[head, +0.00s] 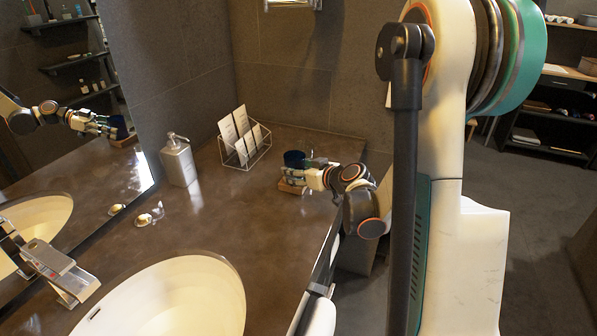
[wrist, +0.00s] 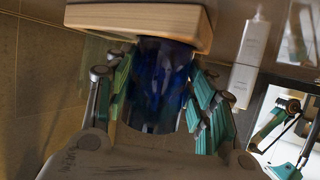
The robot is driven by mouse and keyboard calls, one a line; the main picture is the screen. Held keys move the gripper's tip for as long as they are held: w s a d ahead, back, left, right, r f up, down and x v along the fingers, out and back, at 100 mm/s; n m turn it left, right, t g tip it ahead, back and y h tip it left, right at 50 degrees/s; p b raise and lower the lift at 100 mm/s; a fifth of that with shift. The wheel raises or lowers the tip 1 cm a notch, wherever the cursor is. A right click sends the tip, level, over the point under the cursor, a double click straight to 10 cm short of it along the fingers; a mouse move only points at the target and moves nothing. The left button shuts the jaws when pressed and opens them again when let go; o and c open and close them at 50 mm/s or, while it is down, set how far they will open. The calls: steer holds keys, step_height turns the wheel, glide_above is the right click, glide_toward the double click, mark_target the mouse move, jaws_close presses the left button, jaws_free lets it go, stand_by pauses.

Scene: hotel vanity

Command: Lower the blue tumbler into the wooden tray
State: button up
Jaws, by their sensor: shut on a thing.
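The blue tumbler (head: 294,159) is at the far right part of the counter in the head view, above the wooden tray (head: 287,188). My gripper (head: 303,177) reaches in from the right and is shut on the tumbler. In the wrist view the dark blue tumbler (wrist: 160,88) sits between the teal finger pads of my gripper (wrist: 163,92). The pale wooden tray (wrist: 140,18) shows at the top of that view, against the tumbler's end. My fingers hide much of the tray in the head view, and I cannot tell whether the tumbler touches its floor.
A wire rack with white cards (head: 243,139) stands left of the tray. A soap dispenser (head: 178,160) stands farther left, by the mirror (head: 75,100). Small items (head: 149,216) lie near the sink (head: 170,300). The counter between them and the tray is clear.

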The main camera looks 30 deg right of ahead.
steer(key=shift+f, duration=0.15)
steer(key=o, duration=1.5)
steer(key=shift+o, duration=0.2)
steer(key=v, duration=1.2)
